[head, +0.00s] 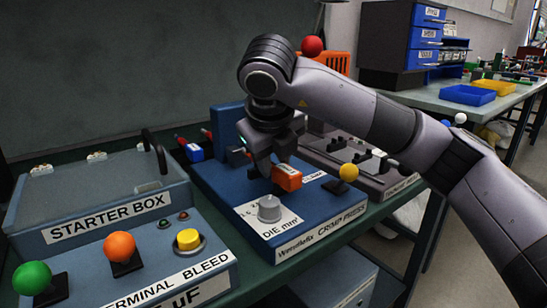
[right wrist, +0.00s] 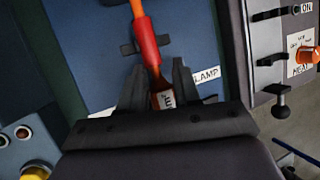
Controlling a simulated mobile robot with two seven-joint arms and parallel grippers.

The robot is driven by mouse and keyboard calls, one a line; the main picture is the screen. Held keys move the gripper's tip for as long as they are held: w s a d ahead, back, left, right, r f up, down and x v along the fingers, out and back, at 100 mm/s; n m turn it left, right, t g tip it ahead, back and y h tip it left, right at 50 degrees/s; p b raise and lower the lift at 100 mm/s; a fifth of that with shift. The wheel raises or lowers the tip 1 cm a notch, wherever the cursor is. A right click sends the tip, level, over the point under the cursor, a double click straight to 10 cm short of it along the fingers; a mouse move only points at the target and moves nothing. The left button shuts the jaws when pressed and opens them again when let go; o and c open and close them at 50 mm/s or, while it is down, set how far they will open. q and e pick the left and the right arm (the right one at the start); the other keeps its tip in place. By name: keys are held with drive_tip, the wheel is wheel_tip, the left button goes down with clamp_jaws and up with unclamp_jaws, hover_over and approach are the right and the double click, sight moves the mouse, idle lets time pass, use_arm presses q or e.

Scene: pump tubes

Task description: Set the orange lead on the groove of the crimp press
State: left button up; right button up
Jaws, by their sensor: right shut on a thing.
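The orange lead (head: 287,177) is held by my right gripper (head: 268,165) above the blue crimp press (head: 322,206). My left gripper is out of view.
A grey die knob (head: 269,208) and a yellow-ball lever (head: 348,173) stand on the press. A starter box (head: 105,205) and a terminal bleed panel (head: 160,262) lie left. A blue lead end (head: 195,152) is behind. A grey heater unit (right wrist: 268,60) adjoins the press on the right.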

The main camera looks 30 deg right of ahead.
idle(0.3)
drive_tip(key=o, duration=0.9)
drive_tip(key=shift+o, duration=1.2)
